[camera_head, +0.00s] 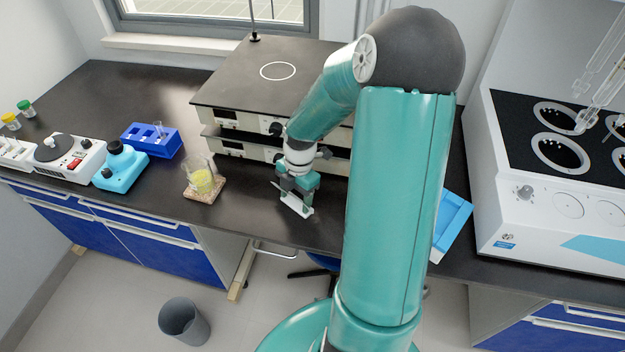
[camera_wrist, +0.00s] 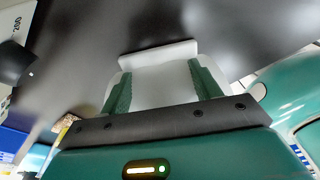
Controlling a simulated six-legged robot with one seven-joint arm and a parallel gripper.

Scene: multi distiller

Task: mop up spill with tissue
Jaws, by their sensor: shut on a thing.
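My gripper (camera_head: 299,187) is low over the black bench top, in front of the stacked grey instruments. It is shut on a white tissue (camera_head: 295,206), which hangs below the fingers close to the bench surface. In the wrist view the tissue (camera_wrist: 160,80) lies between the two green fingers and spreads out past their tips. I cannot tell whether the tissue touches the bench. I cannot make out a spill clearly; the bench under the tissue is partly hidden.
A beaker of yellow liquid (camera_head: 201,180) stands on a cork pad left of my gripper. The stacked instruments (camera_head: 262,85) stand behind. A blue box (camera_head: 453,222) lies to the right, partly behind my arm. A white multi-well heater (camera_head: 545,190) is at far right. A bin (camera_head: 184,322) stands on the floor.

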